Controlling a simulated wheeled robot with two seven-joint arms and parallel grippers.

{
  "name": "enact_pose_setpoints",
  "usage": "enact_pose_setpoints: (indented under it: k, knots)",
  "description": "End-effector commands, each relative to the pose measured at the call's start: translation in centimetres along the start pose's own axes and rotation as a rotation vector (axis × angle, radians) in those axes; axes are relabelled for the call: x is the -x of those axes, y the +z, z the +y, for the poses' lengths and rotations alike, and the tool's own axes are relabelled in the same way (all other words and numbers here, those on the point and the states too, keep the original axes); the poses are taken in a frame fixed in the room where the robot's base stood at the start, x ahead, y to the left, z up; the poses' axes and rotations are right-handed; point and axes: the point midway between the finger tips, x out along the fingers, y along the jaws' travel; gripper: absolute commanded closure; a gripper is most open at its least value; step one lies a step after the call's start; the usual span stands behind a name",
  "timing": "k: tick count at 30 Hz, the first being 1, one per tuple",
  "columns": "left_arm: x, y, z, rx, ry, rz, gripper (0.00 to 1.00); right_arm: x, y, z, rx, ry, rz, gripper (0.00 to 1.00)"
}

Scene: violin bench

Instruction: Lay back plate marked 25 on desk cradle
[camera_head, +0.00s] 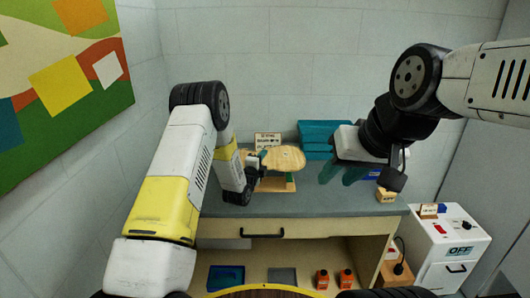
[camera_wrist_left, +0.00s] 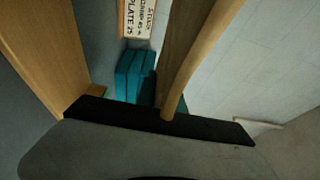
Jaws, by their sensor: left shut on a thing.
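A pale wooden plate (camera_head: 285,158) with a rounded outline is held above the desk in the head view. My left gripper (camera_head: 262,160) is shut on its left edge. In the left wrist view the plate (camera_wrist_left: 195,50) rises edge-on from the dark jaw pads (camera_wrist_left: 165,115). A light wooden stand (camera_head: 277,185), which looks like the cradle, sits on the desk below the plate and is partly hidden by it. I cannot tell whether they touch. No number is legible on the plate. My right gripper (camera_head: 341,174) hangs over the right of the desk, its fingers apart and empty.
A small sign (camera_head: 267,140) stands behind the plate; its wrist-view text (camera_wrist_left: 140,18) includes "PLATE". Teal blocks (camera_head: 322,130) stand at the back. A small wooden block (camera_head: 386,195) is at the right of the grey desk (camera_head: 325,205). A white cabinet marked OFF (camera_head: 455,250) stands right.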

Motion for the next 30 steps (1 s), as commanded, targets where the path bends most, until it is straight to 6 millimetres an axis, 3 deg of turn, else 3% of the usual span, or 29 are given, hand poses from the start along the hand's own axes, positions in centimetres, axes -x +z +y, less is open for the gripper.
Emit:
enact_pose_setpoints:
  k: [3, 8, 30]
  knots:
    - [-1.6, -0.8, -0.6, -0.009, 0.0, 0.024, 1.0, 0.0, 0.0, 0.0, 0.0, 0.0, 0.0, 0.64]
    - [-1.9, -1.0, 0.1, -0.011, 0.003, 0.03, 1.0, 0.0, 0.0, 0.0, 0.0, 0.0, 0.0, 0.64]
    - [-1.8, -0.9, 7.1, -0.011, 0.003, 0.028, 1.0, 0.0, 0.0, 0.0, 0.0, 0.0, 0.0, 0.64]
